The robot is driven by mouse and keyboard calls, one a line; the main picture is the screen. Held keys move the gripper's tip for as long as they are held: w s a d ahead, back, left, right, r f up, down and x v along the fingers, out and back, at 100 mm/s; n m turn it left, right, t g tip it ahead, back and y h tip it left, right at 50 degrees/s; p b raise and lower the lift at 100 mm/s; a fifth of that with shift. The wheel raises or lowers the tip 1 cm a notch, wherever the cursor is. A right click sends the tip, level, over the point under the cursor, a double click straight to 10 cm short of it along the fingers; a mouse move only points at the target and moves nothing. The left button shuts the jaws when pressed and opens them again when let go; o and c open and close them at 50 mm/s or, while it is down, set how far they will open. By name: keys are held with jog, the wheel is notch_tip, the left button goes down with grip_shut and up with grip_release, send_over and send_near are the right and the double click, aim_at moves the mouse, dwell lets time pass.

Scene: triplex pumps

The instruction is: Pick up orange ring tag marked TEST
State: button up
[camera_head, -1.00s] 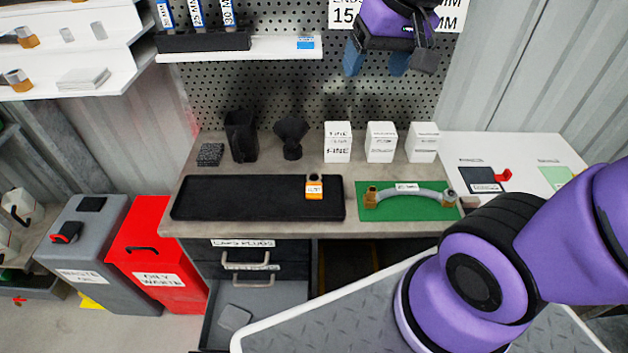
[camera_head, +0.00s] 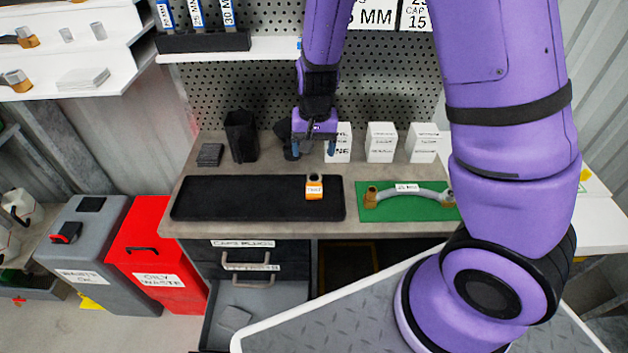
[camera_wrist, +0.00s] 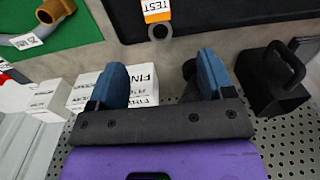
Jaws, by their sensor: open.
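The orange ring tag (camera_head: 314,187) lies at the right end of the black tray (camera_head: 245,217), its grey ring toward the back and its white TEST label toward the front. In the wrist view the tag (camera_wrist: 157,17) shows at the top, upside down, with its ring nearest my gripper. My gripper (camera_head: 313,152) is open and empty, with blue fingers apart, above the back of the bench behind the tag. In the wrist view my gripper (camera_wrist: 152,80) points toward the tag, with a clear gap between them.
White boxes (camera_head: 381,142) stand along the back right of the bench, close to my gripper. A black holder (camera_head: 241,137) stands to its left. A green mat (camera_head: 410,212) with a hose and brass fittings lies right of the tray. A perforated panel rises behind.

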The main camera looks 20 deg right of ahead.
send_over(314, 183)
jog(key=f, duration=0.8)
jog(key=shift+s+a, duration=0.2)
jog(key=shift+s, duration=0.1)
jog(key=shift+w+d+f, duration=0.1)
jog(key=shift+w+f, duration=0.05)
jog(key=shift+f, duration=1.1)
jog(key=shift+w+d+f, duration=0.1)
jog(key=shift+w+f, duration=0.05)
jog(key=shift+f, duration=1.1)
jog(key=c, duration=1.1)
jog(key=shift+r, duration=0.1)
